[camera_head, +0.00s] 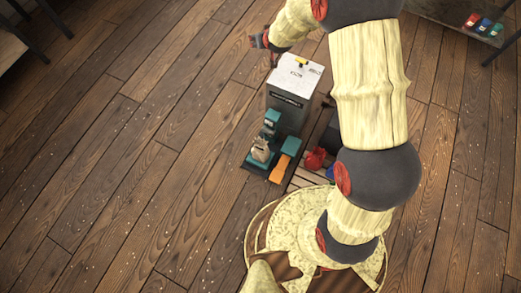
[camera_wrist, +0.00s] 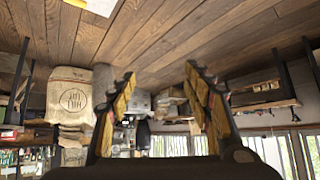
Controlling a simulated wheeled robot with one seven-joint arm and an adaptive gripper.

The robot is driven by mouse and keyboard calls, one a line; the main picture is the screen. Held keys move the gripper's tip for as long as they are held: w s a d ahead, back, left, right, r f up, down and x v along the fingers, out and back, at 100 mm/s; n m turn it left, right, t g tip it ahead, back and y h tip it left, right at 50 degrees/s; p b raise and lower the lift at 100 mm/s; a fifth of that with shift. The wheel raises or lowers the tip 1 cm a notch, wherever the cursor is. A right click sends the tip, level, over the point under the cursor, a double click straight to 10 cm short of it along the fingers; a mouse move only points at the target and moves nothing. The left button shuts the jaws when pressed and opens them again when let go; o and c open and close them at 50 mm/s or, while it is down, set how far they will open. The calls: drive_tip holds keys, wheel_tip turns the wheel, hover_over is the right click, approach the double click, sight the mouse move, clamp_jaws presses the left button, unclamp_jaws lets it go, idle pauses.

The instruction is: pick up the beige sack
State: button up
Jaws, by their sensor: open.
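A small beige object (camera_head: 261,150), which looks like a small sack, stands among teal equipment left of my arm in the head view. My gripper (camera_head: 262,42) is beyond it, near the top of the head view, and well apart from it. In the wrist view my gripper (camera_wrist: 160,70) has its two fingers spread, with nothing between them. A large beige sack with dark round print (camera_wrist: 72,95) shows at the left of the wrist view, beyond the fingers. I cannot tell whether the small object shows in the wrist view.
A grey box with a pale top (camera_head: 297,78) stands just behind the small object. An orange item (camera_head: 281,167) and a red item (camera_head: 315,158) are close to its right. A shelf with small coloured packets (camera_head: 483,25) is at the upper right. The left floor is clear.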

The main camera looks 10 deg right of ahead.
wheel_tip(320, 180, down, 17)
drive_tip(key=w+a+t, duration=0.1)
drive_tip(key=w+a, duration=0.2)
drive_tip(key=n+t+y+b, duration=0.1)
drive_tip(key=t+y+b, duration=0.1)
drive_tip(key=t, duration=0.1)
approach(262, 148)
drive_tip(key=x, duration=0.2)
drive_tip(key=a+x, duration=0.1)
drive_tip(key=x, duration=0.1)
drive_tip(key=shift+w, duration=0.2)
drive_tip(key=b+x, duration=0.1)
drive_tip(key=x, duration=0.1)
drive_tip(key=b+x, duration=0.1)
drive_tip(key=x, duration=0.2)
drive_tip(key=b+x, duration=0.1)
drive_tip(key=x, duration=0.1)
drive_tip(key=shift+w+d+f+b, duration=0.15)
drive_tip(key=shift+d+f+b, duration=0.15)
drive_tip(key=shift+f, duration=0.1)
drive_tip(key=shift+r, duration=0.1)
drive_tip(key=shift+c, duration=0.9)
clamp_jaws()
